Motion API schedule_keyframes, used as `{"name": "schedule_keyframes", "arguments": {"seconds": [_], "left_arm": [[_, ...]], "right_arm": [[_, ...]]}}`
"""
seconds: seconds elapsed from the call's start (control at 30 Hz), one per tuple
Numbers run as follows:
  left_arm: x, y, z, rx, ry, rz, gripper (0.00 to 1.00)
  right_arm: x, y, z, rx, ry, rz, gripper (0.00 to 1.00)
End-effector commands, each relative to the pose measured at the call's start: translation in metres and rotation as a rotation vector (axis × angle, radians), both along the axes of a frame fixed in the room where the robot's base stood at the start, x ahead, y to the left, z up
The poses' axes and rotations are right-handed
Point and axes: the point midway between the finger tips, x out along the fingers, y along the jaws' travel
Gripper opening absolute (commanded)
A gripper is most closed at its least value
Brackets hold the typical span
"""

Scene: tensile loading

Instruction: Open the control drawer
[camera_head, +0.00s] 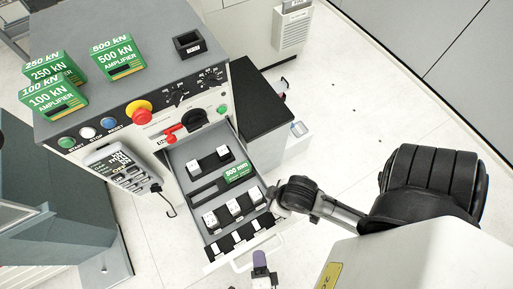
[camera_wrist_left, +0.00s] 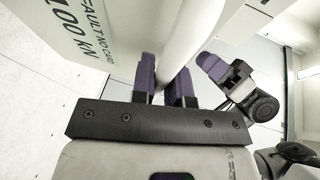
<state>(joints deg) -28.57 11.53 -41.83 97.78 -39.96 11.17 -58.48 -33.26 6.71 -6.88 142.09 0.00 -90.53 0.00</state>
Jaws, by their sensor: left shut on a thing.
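The control drawer (camera_head: 201,206) is pulled out of the front of the grey and white control cabinet (camera_head: 120,113), with its inside in sight. Its white bar handle (camera_head: 240,266) runs along the front edge. My left gripper (camera_head: 260,258) is at the handle; in the left wrist view its purple fingers (camera_wrist_left: 166,82) are shut on the white handle bar (camera_wrist_left: 189,42), one on each side. My right arm comes in from the right in the head view. A purple fingertip (camera_wrist_left: 213,67) beside the handle in the left wrist view seems to be my right gripper's; its jaw opening is hidden.
The drawer holds several white modules and a green block (camera_head: 237,172). Green amplifier blocks (camera_head: 117,57) stand on the cabinet top. A red-and-yellow stop button (camera_head: 139,111) and a hanging handset (camera_head: 121,167) are on the front. Pale floor (camera_head: 340,150) is open at right.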

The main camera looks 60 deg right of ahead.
Motion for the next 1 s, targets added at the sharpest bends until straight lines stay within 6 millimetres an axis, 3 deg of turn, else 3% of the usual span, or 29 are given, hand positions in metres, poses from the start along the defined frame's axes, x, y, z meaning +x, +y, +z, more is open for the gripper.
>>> {"name": "schedule_keyframes", "arguments": {"seconds": [0.33,0.37,0.6,1.0], "left_arm": [[-0.0007,0.0000,0.0006,-0.003,0.000,-0.002,0.00],[-0.0007,0.0000,0.0006,-0.003,0.000,-0.002,0.16],[-0.0006,0.0001,0.0002,-0.001,-0.001,-0.001,0.39],[-0.0079,0.0089,0.0022,0.001,0.002,-0.001,0.40]], "right_arm": [[0.0000,0.0007,0.0002,0.002,0.000,-0.001,0.43],[0.0000,0.0007,0.0002,0.002,0.000,-0.001,0.43],[0.0000,0.0000,0.0001,0.000,0.000,0.000,0.43],[0.0000,-0.0024,0.0020,-0.008,0.000,0.006,0.43]]}}
